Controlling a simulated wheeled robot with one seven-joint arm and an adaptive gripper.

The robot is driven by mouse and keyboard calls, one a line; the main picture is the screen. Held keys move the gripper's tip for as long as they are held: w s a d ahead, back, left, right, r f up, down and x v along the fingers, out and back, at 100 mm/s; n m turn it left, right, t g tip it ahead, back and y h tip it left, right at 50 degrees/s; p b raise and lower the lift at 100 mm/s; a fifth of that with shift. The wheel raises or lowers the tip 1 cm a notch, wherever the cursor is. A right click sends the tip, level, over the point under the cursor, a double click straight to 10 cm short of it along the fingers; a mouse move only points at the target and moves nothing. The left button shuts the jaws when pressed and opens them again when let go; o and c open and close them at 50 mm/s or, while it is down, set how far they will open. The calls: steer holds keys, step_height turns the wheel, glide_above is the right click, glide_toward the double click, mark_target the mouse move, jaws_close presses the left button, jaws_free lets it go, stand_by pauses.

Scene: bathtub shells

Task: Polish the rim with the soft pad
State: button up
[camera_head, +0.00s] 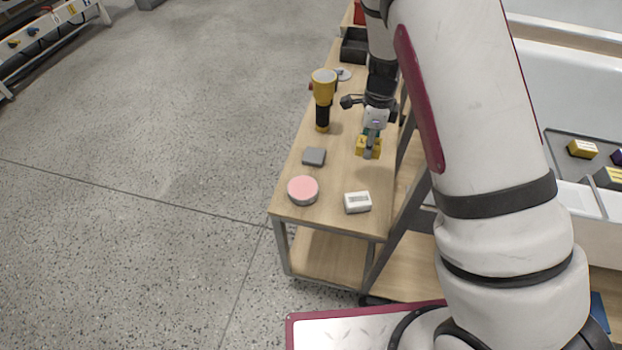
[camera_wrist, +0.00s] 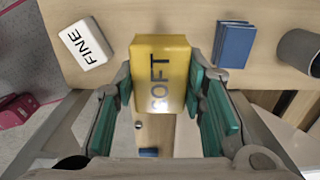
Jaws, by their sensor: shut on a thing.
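The soft pad is a yellow block marked "SOFT" (camera_wrist: 160,62). My gripper (camera_wrist: 160,88) is shut on it, with green-lined fingers on both sides. In the head view my gripper (camera_head: 371,138) and the yellow pad (camera_head: 362,148) are over the right side of the wooden cart top (camera_head: 285,205). I cannot tell whether the pad touches the cart top. A large white tub shell (camera_head: 530,85) stands at the right, partly hidden behind my arm. The pad is well apart from its rim.
A white "FINE" block (camera_wrist: 83,45) shows in the wrist view. The cart also bears a grey block (camera_head: 313,157), a pink-topped disc (camera_head: 303,190), a white block (camera_head: 357,202) and a yellow-black upright tool (camera_head: 323,98). A dark tray (camera_head: 562,140) holds blocks by the tub.

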steer(key=p, duration=0.8)
glide_above(303, 187)
steer(key=shift+f+b, duration=0.65)
steer(key=shift+f, duration=0.25)
steer(key=shift+f+b, duration=0.8)
steer(key=shift+f, duration=1.3)
steer(key=shift+f, duration=0.55)
steer(key=shift+r, duration=0.1)
step_height(303, 187, up, 7)
steer(key=p, duration=0.2)
